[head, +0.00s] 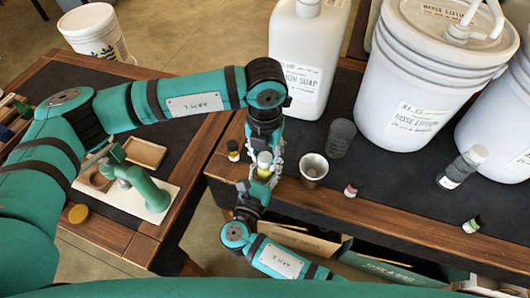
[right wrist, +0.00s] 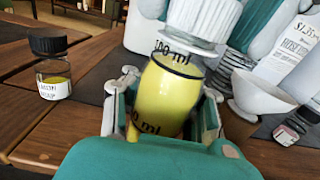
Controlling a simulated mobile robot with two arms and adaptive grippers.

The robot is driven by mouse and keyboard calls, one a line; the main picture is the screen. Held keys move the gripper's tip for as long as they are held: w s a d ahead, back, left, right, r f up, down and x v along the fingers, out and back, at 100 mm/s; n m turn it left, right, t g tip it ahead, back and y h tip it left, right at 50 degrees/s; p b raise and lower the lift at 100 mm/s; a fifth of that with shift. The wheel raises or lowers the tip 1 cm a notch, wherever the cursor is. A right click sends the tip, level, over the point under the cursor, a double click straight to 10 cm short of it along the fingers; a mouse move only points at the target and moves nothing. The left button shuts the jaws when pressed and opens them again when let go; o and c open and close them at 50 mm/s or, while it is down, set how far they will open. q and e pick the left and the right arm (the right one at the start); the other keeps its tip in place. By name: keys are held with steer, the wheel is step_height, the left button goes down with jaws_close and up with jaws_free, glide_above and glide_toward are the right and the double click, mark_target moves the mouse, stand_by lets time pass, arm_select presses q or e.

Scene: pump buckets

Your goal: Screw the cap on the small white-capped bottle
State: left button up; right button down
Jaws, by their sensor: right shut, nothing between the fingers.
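The small white-capped bottle (head: 264,173) holds yellow liquid and is near the table's front edge, between my two grippers. In the right wrist view the bottle (right wrist: 168,98) is large and slightly tilted, with its ridged white cap (right wrist: 204,14) over its top. I cannot tell whether the cap is threaded tight. My left gripper (head: 265,150) comes down from above, its fingers beside the cap; whether they grip it is hidden. My right gripper (head: 256,188) is at the bottle from the front, and is shut with nothing held; its contact with the bottle is unclear.
A black-capped bottle (head: 233,150) stands just left. A white jug (head: 305,60) and large buckets (head: 420,85) stand behind.

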arm_select(q)
steer(key=o, duration=0.5)
steer(key=shift+c, duration=0.2)
steer(key=shift+r, duration=2.25)
steer(key=o, duration=0.6)
steer(key=shift+c, duration=0.2)
step_height(320, 180, up, 12)
